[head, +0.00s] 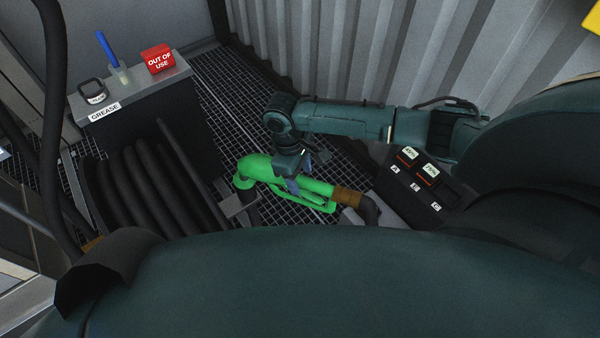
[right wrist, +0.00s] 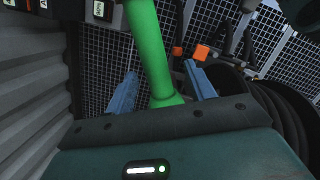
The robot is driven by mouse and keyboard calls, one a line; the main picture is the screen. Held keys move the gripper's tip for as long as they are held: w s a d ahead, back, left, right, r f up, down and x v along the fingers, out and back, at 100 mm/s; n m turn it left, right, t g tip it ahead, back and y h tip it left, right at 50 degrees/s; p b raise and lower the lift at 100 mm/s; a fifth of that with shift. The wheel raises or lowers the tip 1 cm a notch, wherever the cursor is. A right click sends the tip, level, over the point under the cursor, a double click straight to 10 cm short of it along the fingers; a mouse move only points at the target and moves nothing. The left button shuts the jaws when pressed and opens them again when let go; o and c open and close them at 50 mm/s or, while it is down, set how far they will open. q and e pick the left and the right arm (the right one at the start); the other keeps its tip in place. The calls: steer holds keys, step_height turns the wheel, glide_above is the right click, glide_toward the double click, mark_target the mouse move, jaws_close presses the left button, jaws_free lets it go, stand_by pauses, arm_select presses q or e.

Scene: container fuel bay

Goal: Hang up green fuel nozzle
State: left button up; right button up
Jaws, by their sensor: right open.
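The green fuel nozzle (head: 258,167) is in the head view's middle. Its bent end points left and down beside a grey bracket (head: 236,205); I cannot tell whether they touch. Its other end has a brown collar (head: 348,197) and a black hose (head: 371,211). My right gripper (head: 292,182) is over the nozzle's middle. In the right wrist view the green nozzle (right wrist: 148,45) runs between the two blue fingers of my right gripper (right wrist: 162,85), with a visible gap on each side. My left gripper is not in view.
A dark cabinet marked GREASE (head: 130,125) stands at the left, carrying a red OUT OF USE block (head: 158,59) and a cup with a blue item (head: 120,74). Black hoses (head: 125,190) hang below. A black panel labelled A, B, C (head: 415,190) is right. Corrugated wall (head: 330,50) closes the back.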

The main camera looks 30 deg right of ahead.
arm_select(q)
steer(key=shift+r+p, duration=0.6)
steer(key=shift+p, duration=0.3)
arm_select(e)
step_height(320, 180, up, 13)
steer(key=w+a, duration=0.1)
steer(key=w, duration=0.1)
steer(key=shift+a, duration=0.3)
